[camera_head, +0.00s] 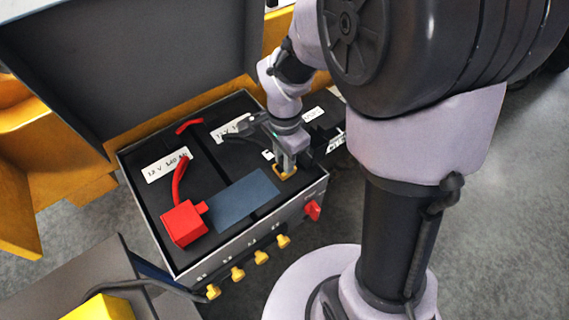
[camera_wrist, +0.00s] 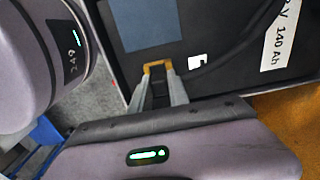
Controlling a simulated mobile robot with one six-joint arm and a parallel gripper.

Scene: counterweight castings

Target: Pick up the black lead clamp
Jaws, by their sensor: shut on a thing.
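My gripper (camera_head: 286,170) points down at the right front part of the battery box (camera_head: 235,245). In the wrist view its two grey fingers (camera_wrist: 158,88) are closed on the black lead clamp (camera_wrist: 160,88), a dark piece between them with a yellow brass-coloured end (camera_wrist: 157,66) at the fingertips. The brass end also shows in the head view (camera_head: 286,175), low against the dark battery top. I cannot tell whether the clamp touches the battery. A dark cable lies on the battery behind the gripper. The fingers and wrist hide most of the clamp.
A red block (camera_head: 184,223) with a red lead (camera_head: 179,181) sits at the box's left front. A blue-grey plate (camera_head: 245,200) lies beside my gripper. A raised grey lid (camera_head: 130,65) stands behind. A red knob (camera_head: 313,210) and several yellow fittings (camera_head: 261,257) project from the front.

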